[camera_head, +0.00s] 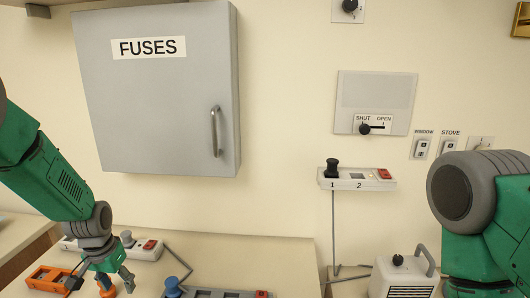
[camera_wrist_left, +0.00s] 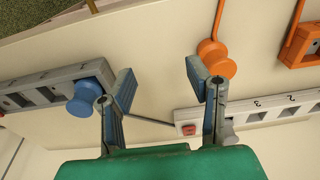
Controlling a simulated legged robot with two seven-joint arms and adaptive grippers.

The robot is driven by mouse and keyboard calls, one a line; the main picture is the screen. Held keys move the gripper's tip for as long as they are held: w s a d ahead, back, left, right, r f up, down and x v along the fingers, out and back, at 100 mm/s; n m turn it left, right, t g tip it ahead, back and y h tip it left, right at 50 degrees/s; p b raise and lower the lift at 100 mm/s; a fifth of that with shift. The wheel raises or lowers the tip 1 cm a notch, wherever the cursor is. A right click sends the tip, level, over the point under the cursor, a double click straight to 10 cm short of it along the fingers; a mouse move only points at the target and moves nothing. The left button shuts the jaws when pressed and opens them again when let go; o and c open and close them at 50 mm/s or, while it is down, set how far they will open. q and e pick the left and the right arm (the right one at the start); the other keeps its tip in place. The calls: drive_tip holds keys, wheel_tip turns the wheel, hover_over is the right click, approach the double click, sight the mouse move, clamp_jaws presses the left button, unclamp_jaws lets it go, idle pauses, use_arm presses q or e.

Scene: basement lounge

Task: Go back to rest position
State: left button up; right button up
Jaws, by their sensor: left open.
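My left gripper (camera_head: 101,281) is low over the table at the lower left in the head view, fingers pointing down. In the left wrist view the gripper (camera_wrist_left: 160,82) has its two fingers wide apart with nothing between them. An orange plug (camera_wrist_left: 216,58) with a cord shows just past the right-hand fingertip; I cannot tell whether they touch. The plug also shows below the gripper in the head view (camera_head: 108,292). My right arm (camera_head: 480,205) enters at the right of the head view; its gripper is out of frame.
An orange socket box (camera_head: 46,280), a white power strip (camera_head: 138,252) and a blue plug (camera_head: 172,287) at a grey strip (camera_head: 232,294) surround the left gripper. A fuse cabinet (camera_head: 165,110) and a wall strip (camera_head: 350,182) are behind. A white box (camera_head: 400,278) stands near my right arm.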

use_arm(q)
drive_tip(key=s+d+f, duration=0.2)
drive_tip(key=s+f, duration=0.4)
drive_tip(key=s, duration=0.3)
drive_tip(key=s+d+f, duration=0.2)
drive_tip(key=s+f, duration=0.5)
drive_tip(key=s, duration=0.2)
drive_tip(key=s+d+n+g, duration=0.1)
drive_tip(key=s+d, duration=0.2)
drive_tip(key=s, duration=1.7)
drive_tip(key=w+f+m+b, duration=0.1)
drive_tip(key=w+f+b, duration=0.2)
drive_tip(key=f+b, duration=0.7)
drive_tip(key=shift+w+d+f+b, duration=0.15)
drive_tip(key=shift+d+f+b, duration=0.2)
drive_tip(key=shift+d, duration=0.1)
drive_tip(key=shift+w, duration=0.1)
